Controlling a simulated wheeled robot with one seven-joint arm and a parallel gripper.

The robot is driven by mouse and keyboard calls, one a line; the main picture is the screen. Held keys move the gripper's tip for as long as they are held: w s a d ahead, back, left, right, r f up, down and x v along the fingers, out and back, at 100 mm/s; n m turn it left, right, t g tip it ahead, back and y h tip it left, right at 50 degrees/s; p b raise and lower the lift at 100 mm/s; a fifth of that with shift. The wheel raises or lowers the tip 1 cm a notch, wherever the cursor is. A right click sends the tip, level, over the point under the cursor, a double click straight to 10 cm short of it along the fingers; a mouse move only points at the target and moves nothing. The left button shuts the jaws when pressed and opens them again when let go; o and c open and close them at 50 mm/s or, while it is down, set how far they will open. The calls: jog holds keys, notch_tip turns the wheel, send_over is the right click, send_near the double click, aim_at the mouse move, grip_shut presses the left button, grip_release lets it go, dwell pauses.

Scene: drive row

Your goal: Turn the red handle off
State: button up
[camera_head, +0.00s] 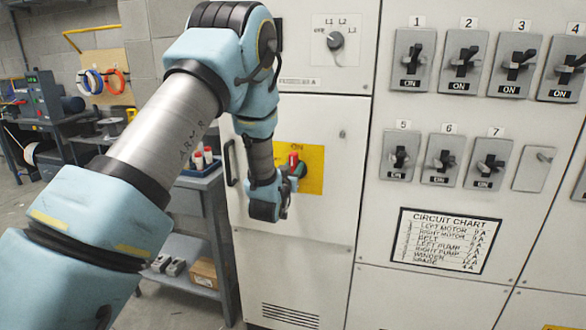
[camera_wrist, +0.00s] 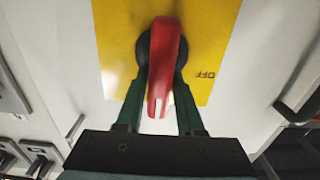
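The red handle (camera_head: 294,160) sits on a yellow plate (camera_head: 315,170) on the cabinet door, near the plate's upper lettering, which looks like ON. In the wrist view the handle (camera_wrist: 166,65) runs nearly up and down the picture, slightly tilted, over a dark round base. The word OFF (camera_wrist: 205,75) shows upside down on the plate to its right. My gripper (camera_wrist: 164,68) has one dark finger on each side of the handle, and the fingertips look closed against it. In the head view my wrist hides the plate's left part and the fingers are hard to see.
Numbered grey breaker switches (camera_head: 463,60) fill the panel to the right, above a circuit chart (camera_head: 440,240). A rotary selector (camera_head: 335,40) is above the yellow plate. A black door handle (camera_head: 230,163) is just left of my wrist. A shelf cart (camera_head: 205,215) stands left of the cabinet.

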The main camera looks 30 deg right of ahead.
grip_shut()
dwell(1.0)
